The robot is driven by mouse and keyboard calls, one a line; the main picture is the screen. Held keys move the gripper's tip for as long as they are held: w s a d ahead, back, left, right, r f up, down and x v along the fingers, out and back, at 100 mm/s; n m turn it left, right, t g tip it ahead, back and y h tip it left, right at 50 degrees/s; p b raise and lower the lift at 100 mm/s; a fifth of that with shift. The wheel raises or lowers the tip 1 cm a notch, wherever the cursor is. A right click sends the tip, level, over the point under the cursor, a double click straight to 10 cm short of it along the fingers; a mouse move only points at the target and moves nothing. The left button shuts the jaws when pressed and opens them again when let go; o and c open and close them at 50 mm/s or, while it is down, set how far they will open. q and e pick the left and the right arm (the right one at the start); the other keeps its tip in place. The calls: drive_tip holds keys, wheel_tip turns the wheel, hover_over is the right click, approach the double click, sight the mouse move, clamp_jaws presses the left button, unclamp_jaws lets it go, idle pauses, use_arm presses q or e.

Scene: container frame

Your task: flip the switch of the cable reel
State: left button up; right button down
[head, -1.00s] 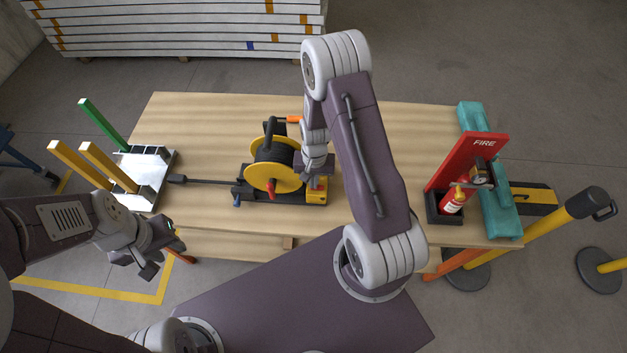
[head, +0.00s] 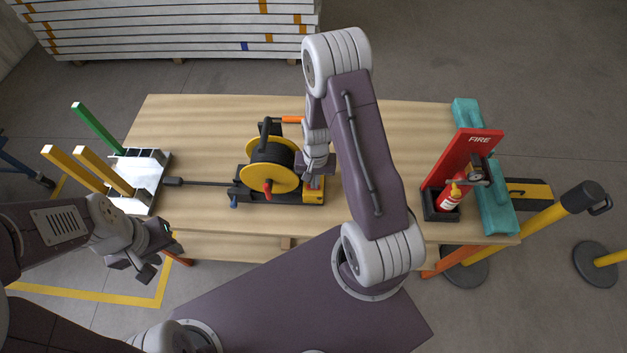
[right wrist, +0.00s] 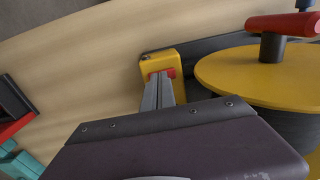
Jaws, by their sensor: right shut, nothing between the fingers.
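The cable reel (head: 268,166) is a black drum with yellow flanges and a red crank knob, standing on the wooden table. Its yellow switch box (head: 315,197) is at the right end of its base. The box (right wrist: 158,60) also shows in the right wrist view, with a red switch (right wrist: 171,73) partly hidden behind my fingertips. My right gripper (head: 314,178) is shut and empty, its tips at the red switch; whether they touch it I cannot tell. My left gripper (head: 160,255) hangs off the table's front left, away from the reel; its finger gap is unclear.
A metal rack (head: 143,180) with yellow and green posts stands left on the table (head: 380,130). A red fire stand (head: 462,160) with an extinguisher (head: 449,195) and a teal beam (head: 495,200) are at the right.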

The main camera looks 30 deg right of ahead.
drive_tip(key=r+p, duration=0.4)
drive_tip(key=shift+w+r, duration=0.2)
wheel_tip(320, 180, up, 10)
drive_tip(key=b, duration=0.1)
drive_tip(key=shift+s+f, duration=0.15)
drive_tip(key=shift+s, duration=0.1)
drive_tip(key=f+b, duration=0.2)
drive_tip(key=f, duration=0.2)
drive_tip(key=a+f+b, duration=0.1)
drive_tip(key=f+b, duration=0.1)
drive_tip(key=f, duration=0.3)
drive_tip(key=w+f+b, duration=0.1)
drive_tip(key=f+b, duration=0.1)
drive_tip(key=f, duration=0.3)
drive_tip(key=shift+a, duration=0.15)
